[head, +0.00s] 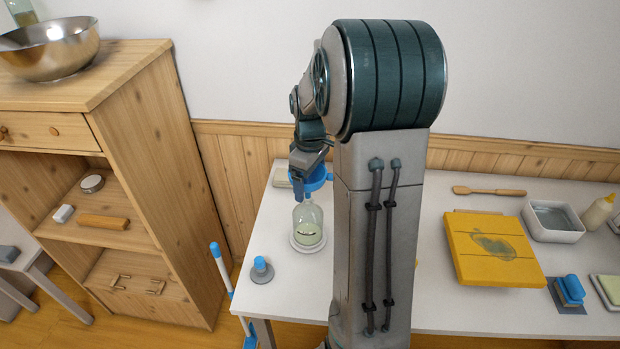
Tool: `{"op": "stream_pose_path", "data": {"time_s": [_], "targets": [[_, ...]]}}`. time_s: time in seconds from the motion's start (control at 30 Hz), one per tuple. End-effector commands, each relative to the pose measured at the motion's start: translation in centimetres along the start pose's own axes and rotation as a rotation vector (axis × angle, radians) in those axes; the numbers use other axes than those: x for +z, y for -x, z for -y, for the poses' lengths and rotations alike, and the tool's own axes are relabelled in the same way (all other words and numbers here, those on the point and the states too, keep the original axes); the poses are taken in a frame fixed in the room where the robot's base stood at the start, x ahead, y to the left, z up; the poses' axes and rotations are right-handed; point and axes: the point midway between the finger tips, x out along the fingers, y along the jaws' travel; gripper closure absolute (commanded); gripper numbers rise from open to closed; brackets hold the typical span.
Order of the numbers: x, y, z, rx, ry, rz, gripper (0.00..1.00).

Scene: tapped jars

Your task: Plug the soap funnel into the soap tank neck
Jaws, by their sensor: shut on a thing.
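My gripper (303,180) is shut on the blue soap funnel (319,179), near the back left of the white table. The soap tank (308,224) is a clear glass jar with pale green liquid and a dark mark on its front. It stands upright on a round white base, right below the funnel. The funnel's lower end is partly hidden by my gripper, so I cannot tell whether it is in the tank's neck or just above it.
A grey stopper with a blue top (261,269) stands left of the tank. My arm's thick upright link hides the table's middle. On the right are a yellow board (491,249), a white basin (552,221) and a blue brush (570,290). A wooden shelf (150,170) stands at left.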

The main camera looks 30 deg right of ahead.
Motion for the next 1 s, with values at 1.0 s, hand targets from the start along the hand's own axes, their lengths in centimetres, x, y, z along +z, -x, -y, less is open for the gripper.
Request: {"op": "stream_pose_path", "data": {"time_s": [1.0], "targets": [[0.0,-2.5,0.0,0.0,0.0,0.0,0.45]]}}
